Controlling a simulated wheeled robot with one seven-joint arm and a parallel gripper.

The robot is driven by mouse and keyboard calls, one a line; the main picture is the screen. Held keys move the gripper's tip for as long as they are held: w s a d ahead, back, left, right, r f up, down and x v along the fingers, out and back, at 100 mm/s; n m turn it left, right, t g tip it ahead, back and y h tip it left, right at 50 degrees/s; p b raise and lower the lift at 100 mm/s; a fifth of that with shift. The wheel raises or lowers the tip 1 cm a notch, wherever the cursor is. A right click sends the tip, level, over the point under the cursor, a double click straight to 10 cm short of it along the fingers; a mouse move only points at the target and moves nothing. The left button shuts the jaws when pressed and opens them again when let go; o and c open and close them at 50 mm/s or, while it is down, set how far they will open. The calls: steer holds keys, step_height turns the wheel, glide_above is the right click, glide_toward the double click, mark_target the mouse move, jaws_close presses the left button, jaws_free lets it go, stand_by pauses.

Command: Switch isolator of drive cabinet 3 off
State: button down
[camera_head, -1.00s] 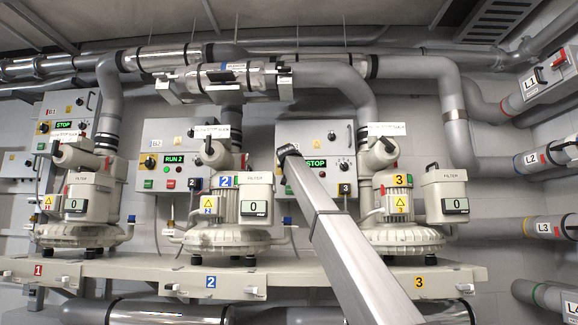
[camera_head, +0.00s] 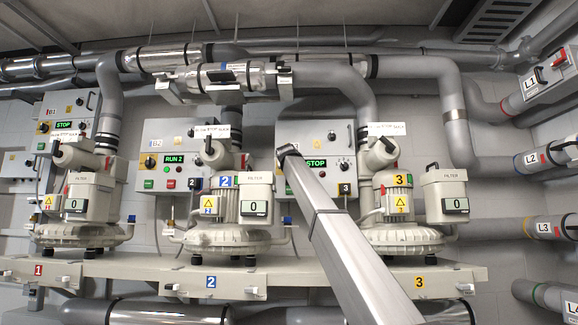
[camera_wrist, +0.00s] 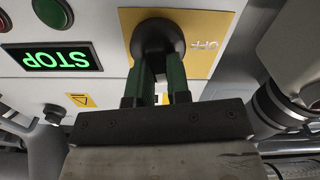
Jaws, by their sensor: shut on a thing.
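Drive cabinet 3 (camera_head: 342,134) is the grey box behind my arm in the head view, with a green STOP display (camera_head: 316,163). In the wrist view its isolator is a black rotary knob (camera_wrist: 157,32) on a yellow plate (camera_wrist: 205,62), which bears the word OFF, seen upside down at the right. My gripper (camera_wrist: 161,68) is shut on the knob's handle, one green-lined finger on each side. The knob's exact angle is partly hidden by the fingers. In the head view my arm hides the gripper and isolator.
In the wrist view a green STOP display (camera_wrist: 53,57) and a green button (camera_wrist: 52,13) sit beside the plate. Blower 3 (camera_head: 402,235) stands just right of my arm, and a grey pipe (camera_wrist: 285,103) lies close at the right in the wrist view.

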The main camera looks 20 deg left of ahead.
steer(key=shift+s+a+f+n, duration=0.1)
steer(key=shift+a+f+n, duration=0.1)
steer(key=shift+n, duration=2.35)
steer(key=shift+w+a+f+n, duration=0.1)
steer(key=shift+f+n, duration=0.05)
steer(key=shift+n, duration=2.45)
steer(key=shift+s+a+f+n, duration=0.1)
steer(key=shift+a+f+n, duration=0.1)
steer(key=shift+n, duration=2.35)
steer(key=c, duration=1.1)
jaws_free()
steer(key=shift+s, duration=0.1)
